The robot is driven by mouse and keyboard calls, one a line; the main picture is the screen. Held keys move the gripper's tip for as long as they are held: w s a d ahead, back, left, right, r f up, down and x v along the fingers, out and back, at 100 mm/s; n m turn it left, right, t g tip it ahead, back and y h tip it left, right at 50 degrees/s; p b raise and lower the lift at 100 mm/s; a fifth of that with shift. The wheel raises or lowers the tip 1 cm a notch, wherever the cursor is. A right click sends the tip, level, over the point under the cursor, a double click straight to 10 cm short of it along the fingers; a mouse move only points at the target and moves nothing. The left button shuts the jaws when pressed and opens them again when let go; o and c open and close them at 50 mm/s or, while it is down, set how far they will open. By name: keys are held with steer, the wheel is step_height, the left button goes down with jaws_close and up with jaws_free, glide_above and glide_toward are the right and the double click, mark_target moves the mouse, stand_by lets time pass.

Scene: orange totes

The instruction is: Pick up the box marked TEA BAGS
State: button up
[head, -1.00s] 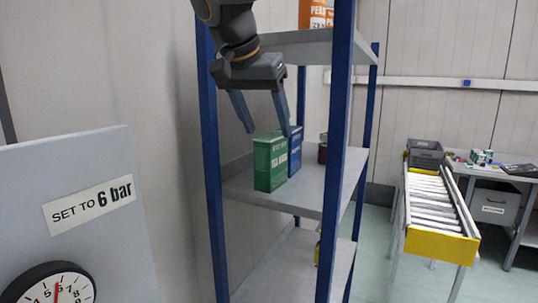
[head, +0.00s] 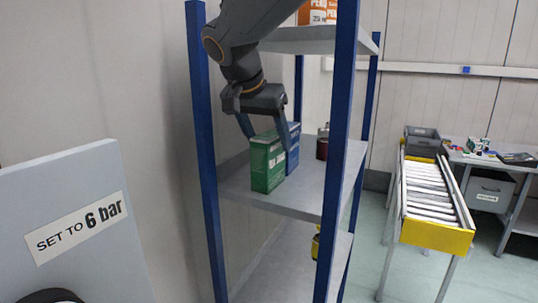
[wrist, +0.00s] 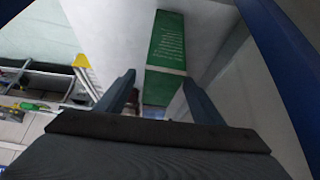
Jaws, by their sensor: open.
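The green box (head: 267,166) stands upright on the middle shelf; its white lettering is small but looks like TEA BAGS. A blue box (head: 293,150) stands close behind it to the right. My gripper (head: 266,134) is open and empty, pointing down with its fingers at the height of the green box's top, one on either side as seen in the head view. In the wrist view the green box (wrist: 165,42) appears between and beyond the two fingers. I cannot tell whether either finger touches it, and the blue box is mostly hidden there.
The shelf (head: 305,196) has blue uprights, one (head: 338,150) close in front on the right. A dark red can (head: 322,148) stands farther back. A higher shelf (head: 310,40) is above. A roller conveyor (head: 430,200) stands to the right.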

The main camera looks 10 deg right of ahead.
steer(key=shift+w+d+f, duration=0.15)
steer(key=shift+w+f, duration=0.1)
steer(key=shift+f, duration=0.3)
jaws_close()
steer(key=shift+r, duration=0.2)
